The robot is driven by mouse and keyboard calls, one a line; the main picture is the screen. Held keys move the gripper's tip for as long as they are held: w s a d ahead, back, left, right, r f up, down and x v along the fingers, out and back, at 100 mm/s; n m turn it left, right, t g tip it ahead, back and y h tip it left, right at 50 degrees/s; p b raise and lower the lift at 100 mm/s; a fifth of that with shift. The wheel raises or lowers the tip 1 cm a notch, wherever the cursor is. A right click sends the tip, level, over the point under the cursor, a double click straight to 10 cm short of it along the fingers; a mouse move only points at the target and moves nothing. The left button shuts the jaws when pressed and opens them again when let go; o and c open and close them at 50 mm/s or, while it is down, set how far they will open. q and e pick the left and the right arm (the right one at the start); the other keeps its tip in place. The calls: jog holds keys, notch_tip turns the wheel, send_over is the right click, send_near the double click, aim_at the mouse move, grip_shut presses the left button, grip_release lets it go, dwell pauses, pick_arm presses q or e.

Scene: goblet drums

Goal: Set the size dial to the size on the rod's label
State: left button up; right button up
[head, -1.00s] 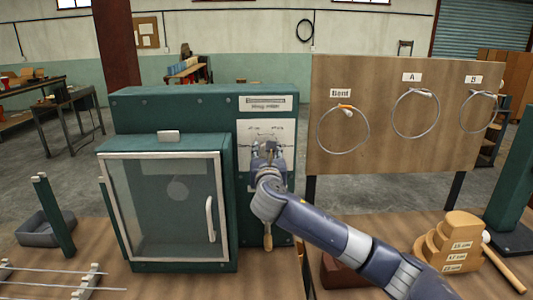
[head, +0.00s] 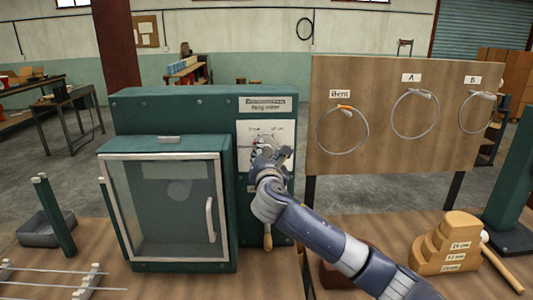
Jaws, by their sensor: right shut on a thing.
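The ring roller machine (head: 200,105) is a dark green box with a white dial panel (head: 284,132) on its right front. The size dial (head: 259,146) sits on this panel, mostly hidden behind my right gripper (head: 266,154). Small size marks show above it, too small to read surely. My right gripper is shut on the dial's knob, its wrist tilted. Metal rods (head: 50,287) lie on a rack at the lower left; no rod label is readable. My left gripper is out of view.
A glass-fronted door (head: 170,205) with a handle covers the machine's left part. A wooden-handled lever (head: 267,238) hangs below the panel. A board (head: 450,140) at right holds rings marked Bent, A and B. Stepped wooden formers (head: 447,245) and a mallet lie at lower right.

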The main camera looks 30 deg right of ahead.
jog(key=m, duration=0.7)
jog(key=shift+d+f+m, duration=0.1)
jog(key=shift+m, duration=0.2)
jog(key=m+b, duration=0.1)
jog(key=m, duration=0.2)
jog(key=shift+f+m, duration=0.1)
jog(key=shift+m, duration=0.2)
jog(key=m, duration=0.4)
jog(key=shift+f+b, duration=0.1)
jog(key=shift+b, duration=0.3)
jog(key=m, duration=0.4)
jog(key=shift+f+b, duration=0.1)
jog(key=shift+b, duration=0.2)
jog(key=m, duration=0.4)
jog(key=shift+m+b, duration=0.3)
jog(key=m, duration=0.3)
jog(key=shift+m, duration=1.8)
jog(key=shift+f, duration=0.1)
